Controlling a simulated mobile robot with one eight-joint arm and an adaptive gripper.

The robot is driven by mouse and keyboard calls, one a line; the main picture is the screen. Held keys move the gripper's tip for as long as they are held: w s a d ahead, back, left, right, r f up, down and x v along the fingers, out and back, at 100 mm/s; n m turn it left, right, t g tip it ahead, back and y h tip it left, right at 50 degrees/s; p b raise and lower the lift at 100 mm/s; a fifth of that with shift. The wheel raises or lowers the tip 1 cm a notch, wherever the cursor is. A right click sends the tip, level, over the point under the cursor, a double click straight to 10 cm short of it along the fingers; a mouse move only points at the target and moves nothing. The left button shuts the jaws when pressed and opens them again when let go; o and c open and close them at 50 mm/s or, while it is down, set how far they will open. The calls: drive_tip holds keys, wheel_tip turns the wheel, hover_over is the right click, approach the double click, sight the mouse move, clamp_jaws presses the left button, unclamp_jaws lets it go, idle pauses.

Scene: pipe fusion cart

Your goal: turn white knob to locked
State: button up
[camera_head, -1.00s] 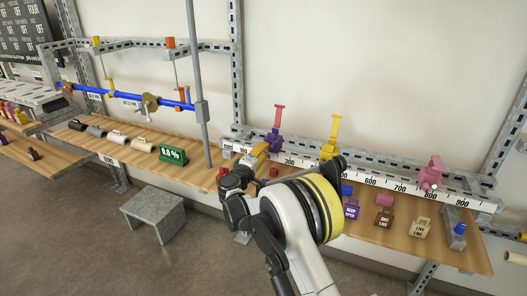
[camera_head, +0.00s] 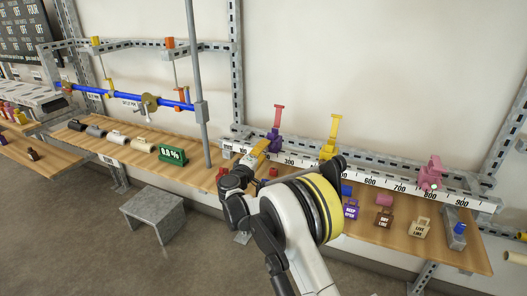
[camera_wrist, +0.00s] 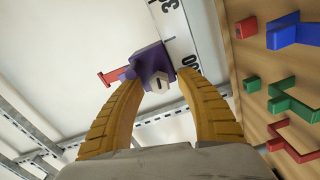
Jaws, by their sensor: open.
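The white knob (camera_wrist: 157,83) is a small pale block with a dark mark, on the front of a purple clamp (camera_wrist: 150,62) with a red handle (camera_wrist: 114,76). In the head view the purple clamp (camera_head: 273,139) stands on the ruler rail, and its knob cannot be made out there. My gripper (camera_wrist: 158,76) has its two yellow fingers apart, one on each side of the knob. Gaps show between fingers and knob, and I cannot tell how deep the tips reach. In the head view my gripper (camera_head: 257,155) is just in front of the purple clamp.
The numbered ruler rail (camera_head: 400,187) runs behind the wooden shelf (camera_head: 365,228). A yellow clamp (camera_head: 329,147) and a pink clamp (camera_head: 432,173) stand further right on it. Small tagged blocks lie on the shelf. A grey pole (camera_head: 199,90) rises left of my gripper.

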drive_tip(key=v, duration=1.2)
